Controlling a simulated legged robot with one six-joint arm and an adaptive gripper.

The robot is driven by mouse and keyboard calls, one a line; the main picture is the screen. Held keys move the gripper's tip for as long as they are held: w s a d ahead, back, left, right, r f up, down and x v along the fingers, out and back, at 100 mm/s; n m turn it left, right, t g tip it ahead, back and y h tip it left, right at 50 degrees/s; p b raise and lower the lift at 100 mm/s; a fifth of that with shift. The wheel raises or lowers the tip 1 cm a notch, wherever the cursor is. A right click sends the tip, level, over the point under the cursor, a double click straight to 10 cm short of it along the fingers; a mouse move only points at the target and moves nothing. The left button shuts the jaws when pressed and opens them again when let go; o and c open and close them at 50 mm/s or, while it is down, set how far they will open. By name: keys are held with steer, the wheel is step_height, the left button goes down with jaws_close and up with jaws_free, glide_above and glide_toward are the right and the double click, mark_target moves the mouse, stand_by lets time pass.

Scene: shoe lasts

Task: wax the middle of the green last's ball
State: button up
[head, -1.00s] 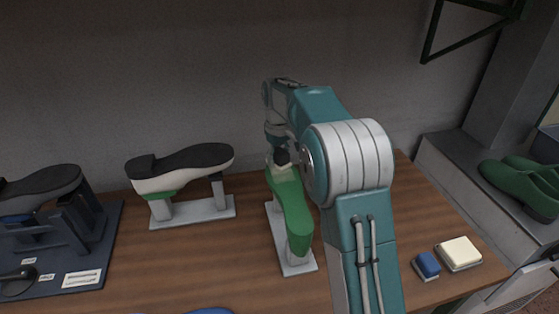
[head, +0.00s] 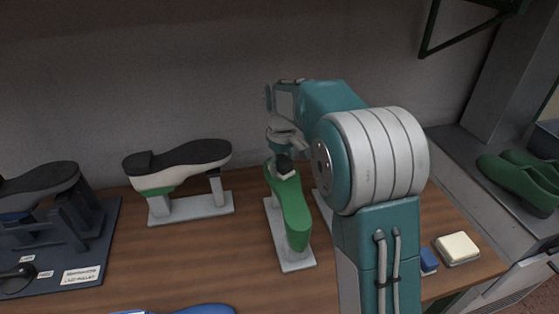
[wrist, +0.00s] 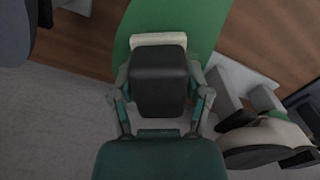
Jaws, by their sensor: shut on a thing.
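The green last (head: 291,212) lies sole up on a pale grey stand (head: 296,262) mid-table, its long axis running toward me. It also fills the top middle of the wrist view (wrist: 205,25). My gripper (head: 284,152) is over its far end, shut on a black-handled block (wrist: 158,82) with a cream pad (wrist: 158,39). In the head view the cream pad (head: 288,176) is at the last's upper surface, toward the far end. Whether it touches or hovers just above, I cannot tell. My arm hides the area right of the last.
A black-soled white and green last (head: 185,170) stands to the left. A dark stand (head: 62,240) holds another at far left. A cream-topped block (head: 457,248) and a partly hidden blue block (head: 429,261) lie at right. Green shoes (head: 515,175) sit on the side shelf.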

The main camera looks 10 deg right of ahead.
mark_target(285, 186)
steer(key=shift+s, duration=2.6)
steer(key=shift+a, duration=0.15)
steer(key=shift+w+f, duration=0.15)
steer(key=shift+w, duration=5.2)
steer(key=shift+s, duration=5.35)
steer(key=shift+w+r, duration=0.1)
steer(key=shift+r, duration=3.05)
step_height(285, 186, up, 3)
steer(key=shift+f, duration=0.1)
